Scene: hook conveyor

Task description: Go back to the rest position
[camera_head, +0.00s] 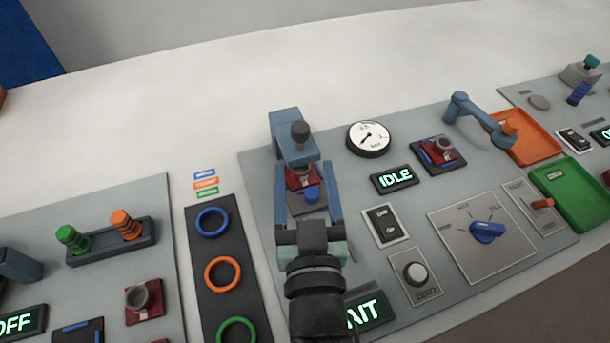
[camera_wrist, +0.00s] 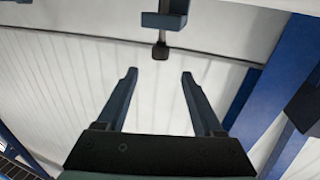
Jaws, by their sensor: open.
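My gripper (camera_head: 306,176) is in the middle of the head view, above the central grey panel. Its two blue fingers are apart, with a blue press-like stand (camera_head: 287,127) and a red fixture (camera_head: 297,178) showing behind and between them. In the wrist view my gripper (camera_wrist: 160,75) is also open, with nothing held between the fingers. A dark knob on a short rod (camera_wrist: 161,50) hangs beyond the fingertips there. I cannot tell the exact gap between the gripper and the stand.
On the right are a round gauge (camera_head: 369,139), an IDLE display (camera_head: 395,179), a blue dial (camera_head: 487,232), an orange tray (camera_head: 538,146) and a green tray (camera_head: 583,205). On the left are coloured rings (camera_head: 222,274) and a peg rack (camera_head: 110,244). The white surface behind is clear.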

